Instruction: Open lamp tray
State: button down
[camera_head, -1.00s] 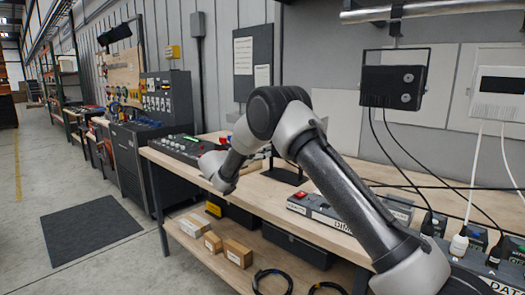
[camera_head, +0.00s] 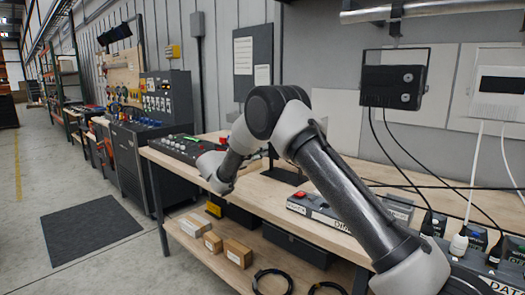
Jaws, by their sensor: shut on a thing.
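A low dark box (camera_head: 172,148) with coloured round parts on top, some green and pale, lies at the far left end of the wooden bench. It may be the lamp tray; no label on it can be read and I cannot tell whether it has a lid or strap. My arm reaches in from the lower right, bends at a black elbow, and comes down to a pale wrist in front of the box's right end. My gripper's fingers do not show, and neither does anything held in them.
The wooden bench (camera_head: 270,196) carries a dark stand (camera_head: 287,175) and a grey unit with a red button (camera_head: 299,194). Cables and plugs crowd its right end. Cardboard boxes (camera_head: 238,252) and coiled cable lie on the shelf below. A mat (camera_head: 90,229) lies on the open floor at left.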

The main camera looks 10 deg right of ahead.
jog(key=v, duration=0.8)
jog(key=c, duration=1.2)
grip_release()
jog(key=shift+o, duration=0.2)
jog(key=shift+a, duration=0.1)
jog(key=v, duration=1.2)
